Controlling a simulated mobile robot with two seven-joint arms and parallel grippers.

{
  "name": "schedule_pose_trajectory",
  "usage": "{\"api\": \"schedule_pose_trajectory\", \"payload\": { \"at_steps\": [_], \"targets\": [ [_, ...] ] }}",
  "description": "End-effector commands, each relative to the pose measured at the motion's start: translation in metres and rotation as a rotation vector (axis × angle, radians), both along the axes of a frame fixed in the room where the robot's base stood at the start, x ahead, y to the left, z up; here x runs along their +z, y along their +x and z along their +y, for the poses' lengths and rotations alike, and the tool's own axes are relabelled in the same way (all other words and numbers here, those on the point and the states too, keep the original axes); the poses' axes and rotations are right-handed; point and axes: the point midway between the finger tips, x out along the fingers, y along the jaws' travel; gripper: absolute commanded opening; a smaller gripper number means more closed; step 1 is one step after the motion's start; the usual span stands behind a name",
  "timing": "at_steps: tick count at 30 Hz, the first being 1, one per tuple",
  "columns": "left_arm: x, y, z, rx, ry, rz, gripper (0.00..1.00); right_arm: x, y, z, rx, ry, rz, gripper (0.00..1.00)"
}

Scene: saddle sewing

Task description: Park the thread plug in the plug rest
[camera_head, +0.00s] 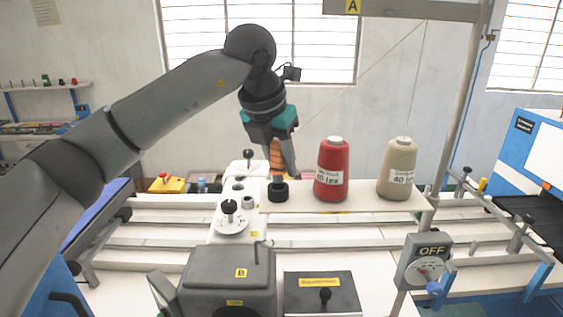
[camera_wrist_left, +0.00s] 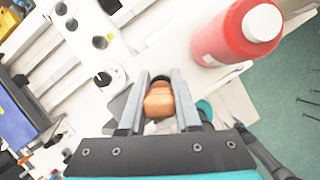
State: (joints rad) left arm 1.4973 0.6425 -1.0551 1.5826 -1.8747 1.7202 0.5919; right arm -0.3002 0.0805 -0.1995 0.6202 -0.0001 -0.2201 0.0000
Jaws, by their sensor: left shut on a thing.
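The thread plug (camera_head: 276,155) has an orange ribbed grip and a dark lower end. My left gripper (camera_head: 281,168) is shut on it and points down; the fingers partly cover the plug. The orange end also shows between the fingers (camera_wrist_left: 159,102) in the left wrist view. A short black round holder (camera_head: 278,194), which looks like the plug rest, stands on the white shelf directly below. The plug is roughly upright, with its dark lower end at the holder's top; I cannot tell whether it is inside or just above. My right gripper is not in view.
A red thread cone (camera_head: 331,170) stands close right of the holder, with a beige cone (camera_head: 398,170) farther right. A white dial with a black knob (camera_head: 231,218) is at left. A grey machine head (camera_head: 228,275) and an OFF switch box (camera_head: 426,262) are in front.

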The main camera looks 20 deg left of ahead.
Motion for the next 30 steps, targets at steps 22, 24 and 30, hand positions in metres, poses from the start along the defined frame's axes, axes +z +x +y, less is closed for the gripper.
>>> {"api": "schedule_pose_trajectory", "payload": {
  "at_steps": [22,24,30],
  "targets": [
    [-0.014,0.000,0.000,0.000,0.000,0.000,0.00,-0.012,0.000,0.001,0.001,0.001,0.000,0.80],
    [-0.016,0.000,0.000,0.000,0.001,0.000,0.00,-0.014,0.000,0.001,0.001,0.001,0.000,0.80],
    [-0.020,0.000,0.000,0.000,0.000,0.000,0.00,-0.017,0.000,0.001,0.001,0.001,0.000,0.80]
  ]
}}
